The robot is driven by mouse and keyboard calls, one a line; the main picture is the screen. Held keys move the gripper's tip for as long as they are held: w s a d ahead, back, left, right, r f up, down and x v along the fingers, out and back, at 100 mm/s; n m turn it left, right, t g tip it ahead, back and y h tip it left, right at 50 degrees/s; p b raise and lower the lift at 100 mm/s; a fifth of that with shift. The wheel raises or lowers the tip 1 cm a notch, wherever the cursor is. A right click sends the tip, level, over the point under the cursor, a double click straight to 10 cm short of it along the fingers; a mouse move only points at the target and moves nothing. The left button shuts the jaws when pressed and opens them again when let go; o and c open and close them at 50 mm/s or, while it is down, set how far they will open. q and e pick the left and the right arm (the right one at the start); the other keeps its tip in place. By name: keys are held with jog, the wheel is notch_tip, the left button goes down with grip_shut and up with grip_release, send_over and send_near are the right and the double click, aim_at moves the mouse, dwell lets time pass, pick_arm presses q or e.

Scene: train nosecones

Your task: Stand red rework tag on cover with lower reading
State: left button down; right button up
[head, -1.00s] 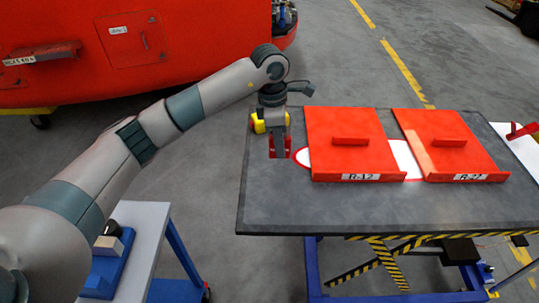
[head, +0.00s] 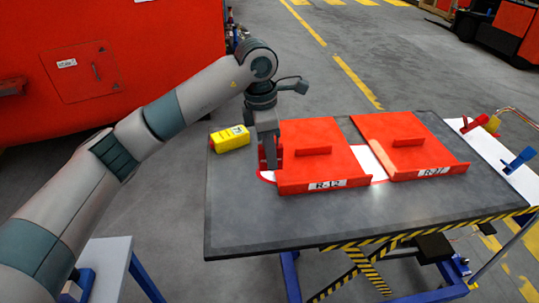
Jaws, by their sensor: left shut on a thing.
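In the head view two red covers with raised handles lie on the dark table: the cover labelled R-12 (head: 325,167) on the left, and the other (head: 412,146) on the right, its label apparently R-27. My left gripper (head: 269,163) points down at the left edge of the R-12 cover, shut on a small red thing that looks like the rework tag (head: 263,157), mostly hidden by the fingers. I cannot tell whether it touches the table or cover. A yellow meter (head: 230,139) lies left of the gripper; its reading is too small to make out. My right gripper is not in view.
The dark table (head: 255,225) has bare room along its front. A white strip (head: 500,152) at its right holds a red clip-like piece (head: 472,125), a yellow one (head: 493,123) and a blue one (head: 520,158). A red-bordered white patch (head: 372,160) shows between the covers.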

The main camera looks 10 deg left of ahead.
pick_arm(q)
jog(key=shift+s+a+f+m, duration=0.3)
jog(key=shift+s+a+m, duration=0.1)
jog(key=shift+m, duration=0.2)
jog(key=s+a+f+m, duration=0.2)
jog(key=s+a+m, duration=0.2)
jog(key=s+m, duration=0.1)
jog(key=s+a+f+m+g+y, duration=0.1)
jog(key=s+a+f+m, duration=0.1)
jog(key=s+a+m, duration=0.2)
jog(key=s+a+f+m, duration=0.3)
jog(key=s+m, duration=0.4)
jog(key=m, duration=0.4)
jog(key=shift+s+a+g, duration=0.4)
